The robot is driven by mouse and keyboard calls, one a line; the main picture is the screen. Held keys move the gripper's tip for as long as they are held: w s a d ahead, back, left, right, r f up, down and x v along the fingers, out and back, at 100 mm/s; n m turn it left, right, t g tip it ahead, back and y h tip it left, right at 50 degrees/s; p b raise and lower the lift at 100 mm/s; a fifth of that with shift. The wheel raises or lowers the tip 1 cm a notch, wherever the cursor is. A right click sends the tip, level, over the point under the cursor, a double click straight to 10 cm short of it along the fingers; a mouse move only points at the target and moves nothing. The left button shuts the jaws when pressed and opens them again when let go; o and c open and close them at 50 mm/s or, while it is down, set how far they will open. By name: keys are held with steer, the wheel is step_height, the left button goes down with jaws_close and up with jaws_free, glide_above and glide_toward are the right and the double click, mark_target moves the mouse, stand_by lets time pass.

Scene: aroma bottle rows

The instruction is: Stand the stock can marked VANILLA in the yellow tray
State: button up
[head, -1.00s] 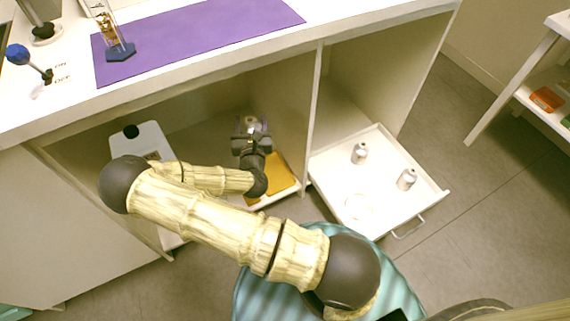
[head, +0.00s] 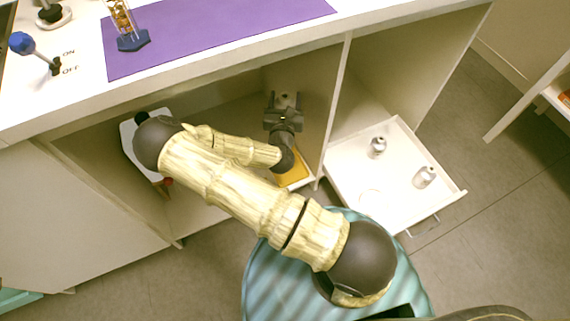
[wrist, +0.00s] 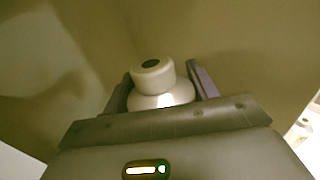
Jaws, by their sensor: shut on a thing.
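My gripper (head: 284,103) is inside the open compartment under the counter, shut on a pale metal can. The can's cap and shoulder show between the fingers in the wrist view (wrist: 153,78), and its top shows in the head view (head: 285,98). No marking on it is readable, so I cannot tell whether it says VANILLA. The yellow tray (head: 297,177) is on the compartment floor, mostly hidden behind my wrist and forearm. I cannot tell whether the can is over the tray or touching it.
A pulled-out white drawer (head: 438,208) at right holds two silver cans (head: 377,147) (head: 425,177) and a faint ring mark. A divider (head: 338,105) stands right of my gripper. A white container with a black knob is partly hidden at left. The counter (head: 235,57) overhangs above.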

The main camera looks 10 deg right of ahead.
steer(key=w+f+m+h+b, duration=0.1)
steer(key=w+f+b, duration=0.2)
steer(key=f, duration=0.9)
steer(key=w+d+f+m+g+h+b, duration=0.1)
steer(key=w+f+b, duration=0.3)
steer(key=f+b, duration=0.6)
step_height(320, 180, down, 2)
steer(key=shift+f+h, duration=0.1)
steer(key=shift+h, duration=0.5)
steer(key=shift+f, duration=0.1)
step_height(320, 180, down, 6)
steer(key=b, duration=0.4)
steer(key=shift+f, duration=0.1)
step_height(320, 180, down, 4)
steer(key=b, duration=0.3)
steer(key=shift+b, duration=0.3)
steer(key=shift+r, duration=0.2)
steer(key=shift+f, duration=0.1)
